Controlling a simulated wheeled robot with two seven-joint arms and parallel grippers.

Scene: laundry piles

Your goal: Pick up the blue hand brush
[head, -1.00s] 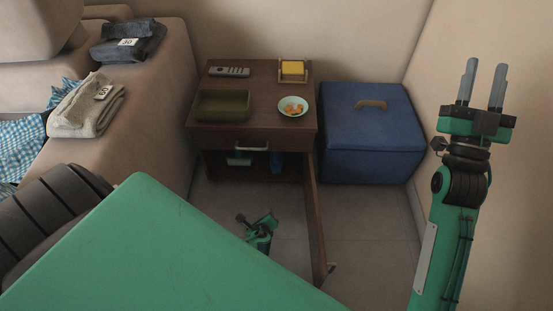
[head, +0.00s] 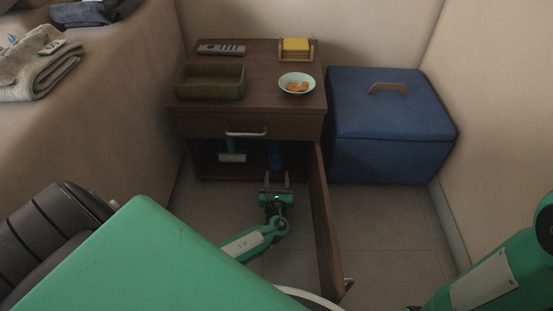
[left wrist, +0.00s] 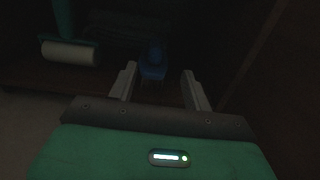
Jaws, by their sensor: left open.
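The blue hand brush (head: 276,155) is inside the open lower compartment of the brown cabinet, towards its right side. In the dark left wrist view the blue brush (left wrist: 153,62) shows ahead, between and beyond my two fingers. My left gripper (head: 275,180) is open and empty at the front of the compartment, its fingers pointing in. The same gripper (left wrist: 158,90) fills the lower part of the left wrist view. The brush's far end is lost in shadow. My right arm is at the lower right in the head view, but its gripper is out of frame.
A teal-handled lint roller (head: 232,155) is in the compartment left of the brush, also in the left wrist view (left wrist: 70,53). The cabinet door (head: 325,235) stands open on the right. A blue storage box (head: 390,140) is beyond it. Tiled floor (head: 275,265) lies in front.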

